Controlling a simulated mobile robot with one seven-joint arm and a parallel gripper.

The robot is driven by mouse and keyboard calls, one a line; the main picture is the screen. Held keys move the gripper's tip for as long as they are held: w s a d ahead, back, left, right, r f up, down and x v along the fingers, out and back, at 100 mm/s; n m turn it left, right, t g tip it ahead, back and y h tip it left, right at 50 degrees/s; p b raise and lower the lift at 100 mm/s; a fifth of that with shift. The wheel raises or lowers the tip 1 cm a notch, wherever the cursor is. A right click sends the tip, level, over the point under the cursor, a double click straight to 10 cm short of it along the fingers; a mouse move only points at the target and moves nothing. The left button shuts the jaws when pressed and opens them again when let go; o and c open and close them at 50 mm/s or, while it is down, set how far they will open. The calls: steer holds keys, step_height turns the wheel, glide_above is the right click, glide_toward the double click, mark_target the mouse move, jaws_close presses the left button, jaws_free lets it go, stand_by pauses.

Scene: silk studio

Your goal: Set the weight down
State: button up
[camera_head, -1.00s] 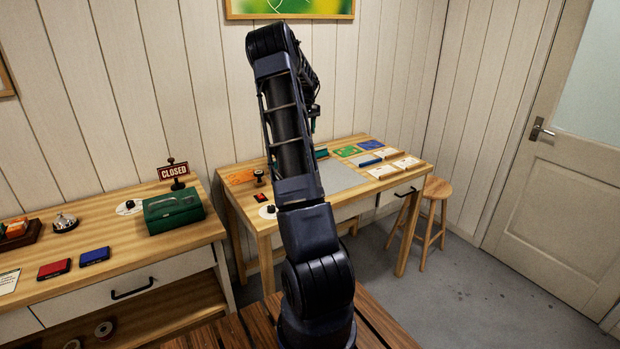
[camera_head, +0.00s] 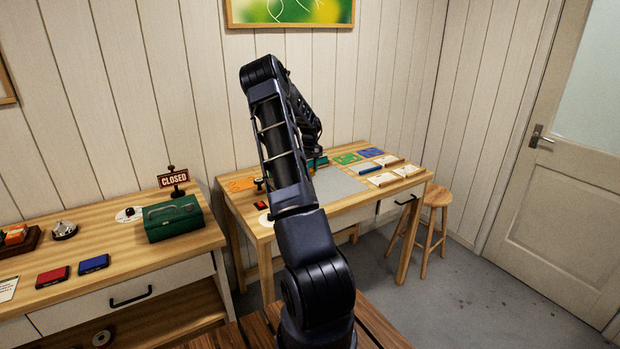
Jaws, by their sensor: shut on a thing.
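My arm rises from the bottom centre to a high elbow, and its far part comes down behind the upper links, over the back of the right desk (camera_head: 338,182). My gripper is hidden behind my own arm, so I cannot see its jaws or what they hold. I cannot make out a weight for certain. A small black knobbed thing (camera_head: 258,185) stands at the desk's left side. A dark teal thing (camera_head: 319,161) shows just right of my arm at the back of the desk, partly covered.
The desk also bears a grey mat (camera_head: 345,184), green and blue sheets (camera_head: 346,159) and white cards (camera_head: 382,179). The left counter (camera_head: 140,248) holds a green box (camera_head: 173,219), a CLOSED sign (camera_head: 173,180), ink pads (camera_head: 94,263) and a bell (camera_head: 64,230). A stool (camera_head: 437,199) stands right.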

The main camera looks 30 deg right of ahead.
steer(key=shift+f, duration=2.25)
steer(key=shift+f, duration=0.1)
steer(key=o, duration=1.2)
steer(key=shift+o, duration=0.2)
